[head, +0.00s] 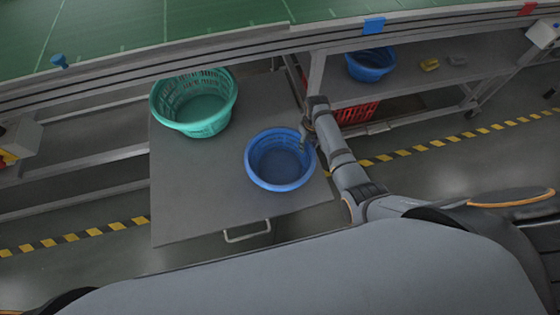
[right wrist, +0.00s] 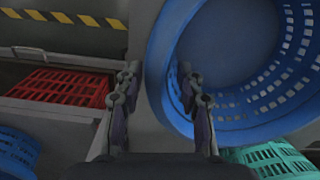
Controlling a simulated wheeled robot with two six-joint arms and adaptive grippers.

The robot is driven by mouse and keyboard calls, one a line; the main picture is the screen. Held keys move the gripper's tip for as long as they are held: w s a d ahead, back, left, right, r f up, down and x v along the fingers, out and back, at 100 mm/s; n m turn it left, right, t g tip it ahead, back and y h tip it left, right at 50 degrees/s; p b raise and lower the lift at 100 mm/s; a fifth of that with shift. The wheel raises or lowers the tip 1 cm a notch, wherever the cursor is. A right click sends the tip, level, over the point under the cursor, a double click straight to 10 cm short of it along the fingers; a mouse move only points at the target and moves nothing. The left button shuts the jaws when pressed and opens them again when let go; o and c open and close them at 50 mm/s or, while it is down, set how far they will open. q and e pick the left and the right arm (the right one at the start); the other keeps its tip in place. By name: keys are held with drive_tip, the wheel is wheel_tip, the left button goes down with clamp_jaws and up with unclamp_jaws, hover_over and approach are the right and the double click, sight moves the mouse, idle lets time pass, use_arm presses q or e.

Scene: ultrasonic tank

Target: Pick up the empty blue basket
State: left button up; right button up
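The empty blue basket (head: 268,183) stands upright on the grey cart top in the head view. In the right wrist view its wall and open inside (right wrist: 235,65) fill the upper right. My right gripper (head: 305,132) is at the basket's right-hand rim. In the right wrist view my right gripper (right wrist: 160,90) is open, with the basket's rim between its fingers: one finger over the inside, the other outside. I cannot tell whether either finger touches the wall. My left gripper is not in view.
A teal basket (head: 163,106) stands on the same cart (head: 185,205), behind and left of the blue one. Another blue basket (head: 369,74) sits on the shelf beyond, with a red crate (head: 357,113) below it. The green-topped bench (head: 120,30) runs along the back.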

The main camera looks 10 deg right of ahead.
clamp_jaws()
